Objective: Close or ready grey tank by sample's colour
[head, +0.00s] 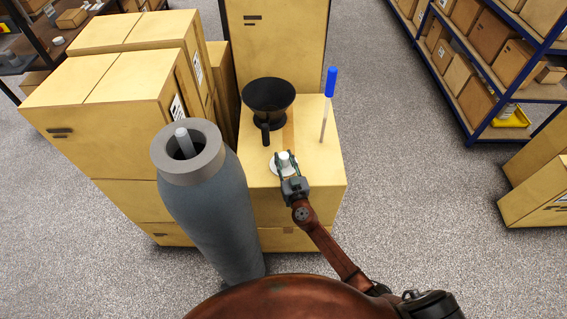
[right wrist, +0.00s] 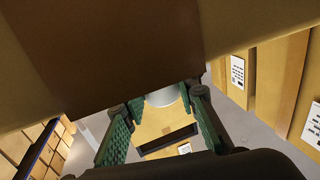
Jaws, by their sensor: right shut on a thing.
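The grey tank (head: 215,215) stands at the left of the front box; its wide ring-shaped neck (head: 205,165) is open, with a light grey rod or tube (head: 184,142) in it. A sample stick with a blue top (head: 330,82) and a thin pale lower part stands upright on the box. My right gripper (head: 287,168) is shut on the knob of a white round lid (head: 278,170) at the box top. In the right wrist view, a pale round piece (right wrist: 163,96) shows between the green-padded fingers. Whether the lid touches the box is unclear. My left gripper is out of view.
A black funnel (head: 268,95) with a handle stands on the box (head: 320,180), behind the lid. Stacked cartons (head: 100,110) rise at left, and a tall carton (head: 278,40) stands behind. Blue shelving (head: 465,75) is at right. The floor between is clear.

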